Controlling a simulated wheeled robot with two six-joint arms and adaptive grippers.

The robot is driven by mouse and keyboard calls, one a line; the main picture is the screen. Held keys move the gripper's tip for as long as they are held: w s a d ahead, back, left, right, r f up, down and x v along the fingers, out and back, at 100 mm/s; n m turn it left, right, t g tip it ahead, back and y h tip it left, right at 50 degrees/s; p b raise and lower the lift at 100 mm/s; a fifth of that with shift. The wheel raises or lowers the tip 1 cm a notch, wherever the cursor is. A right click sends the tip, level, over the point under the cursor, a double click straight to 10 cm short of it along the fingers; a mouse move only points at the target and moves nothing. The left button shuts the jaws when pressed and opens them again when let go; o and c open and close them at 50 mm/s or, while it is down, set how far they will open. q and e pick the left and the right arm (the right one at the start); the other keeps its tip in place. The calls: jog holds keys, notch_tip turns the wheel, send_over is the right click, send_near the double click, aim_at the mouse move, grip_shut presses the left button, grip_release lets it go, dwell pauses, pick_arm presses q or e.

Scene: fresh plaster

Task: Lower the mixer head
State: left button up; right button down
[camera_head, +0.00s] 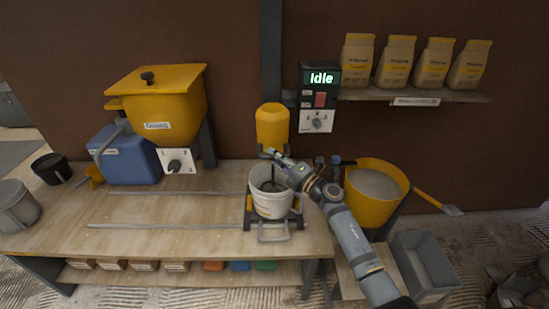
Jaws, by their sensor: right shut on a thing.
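The mixer head (272,127) is a yellow rounded cylinder in front of the dark wall column, above the white bucket (271,204). The bucket stands in a dark frame at the right part of the bench, and a dark stirring part shows inside its mouth. My right gripper (267,153) reaches in from the lower right, at the lower edge of the mixer head. It is shut on what looks like the mixer head's handle, mostly hidden by the fingers. My left gripper is not in view.
A control box (319,97) reading "Idle" hangs right of the mixer head. A yellow tub (376,190) stands right of my arm, with a grey bin (424,266) below. A yellow hopper (172,103) and blue container (126,158) stand left. The bench (165,208) middle holds two rails.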

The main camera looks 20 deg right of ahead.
jog(key=shift+f, duration=0.45)
jog(key=c, duration=1.2)
grip_release()
jog(key=shift+d+r, duration=0.1)
jog(key=shift+s, duration=0.1)
jog(key=v, duration=1.1)
jog(key=shift+s+d, duration=0.2)
jog(key=shift+s, duration=0.15)
